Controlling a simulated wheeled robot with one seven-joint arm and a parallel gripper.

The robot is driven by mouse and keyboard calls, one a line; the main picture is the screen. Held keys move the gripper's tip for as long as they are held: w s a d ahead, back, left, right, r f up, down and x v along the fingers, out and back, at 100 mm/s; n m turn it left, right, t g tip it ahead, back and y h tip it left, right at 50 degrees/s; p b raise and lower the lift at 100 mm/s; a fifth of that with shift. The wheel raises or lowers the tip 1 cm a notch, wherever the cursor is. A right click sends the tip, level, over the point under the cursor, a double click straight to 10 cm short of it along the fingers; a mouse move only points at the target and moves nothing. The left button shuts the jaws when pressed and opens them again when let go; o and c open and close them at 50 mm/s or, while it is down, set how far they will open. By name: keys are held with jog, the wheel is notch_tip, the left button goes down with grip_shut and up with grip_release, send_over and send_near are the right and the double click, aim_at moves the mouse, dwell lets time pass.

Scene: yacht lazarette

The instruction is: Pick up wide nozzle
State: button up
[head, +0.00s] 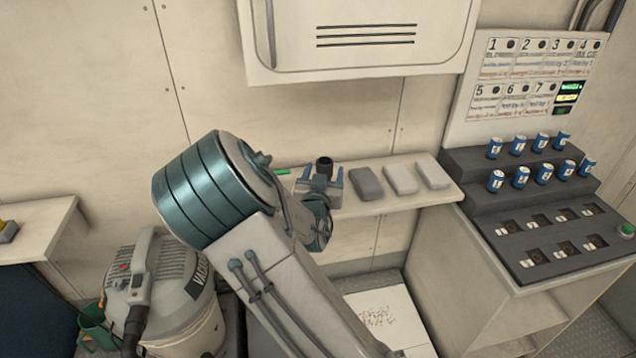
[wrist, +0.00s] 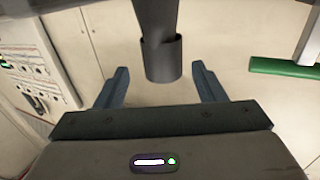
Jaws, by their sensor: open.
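A dark grey nozzle piece (head: 324,163) with a round tubular socket is at the wall-side shelf, right by my gripper (head: 325,174). In the wrist view the nozzle's socket (wrist: 162,60) lies between and just ahead of the two blue fingertips, with gaps on both sides. Its other part runs up out of the picture, so its full shape is hidden. My gripper (wrist: 161,72) is open and empty in the wrist view.
A green-ended tool (wrist: 285,68) lies to the right in the wrist view. Several grey and white blocks (head: 401,180) stand on the shelf (head: 448,190). A cabinet (head: 360,40) hangs above. A vacuum (head: 165,290) stands at lower left; a stepped can rack (head: 520,180) is at right.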

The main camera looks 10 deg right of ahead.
jog(key=shift+p+x, duration=0.5)
jog(key=shift+x, duration=1.45)
jog(key=shift+a, duration=0.25)
jog(key=c, duration=1.3)
jog(key=shift+c, duration=0.2)
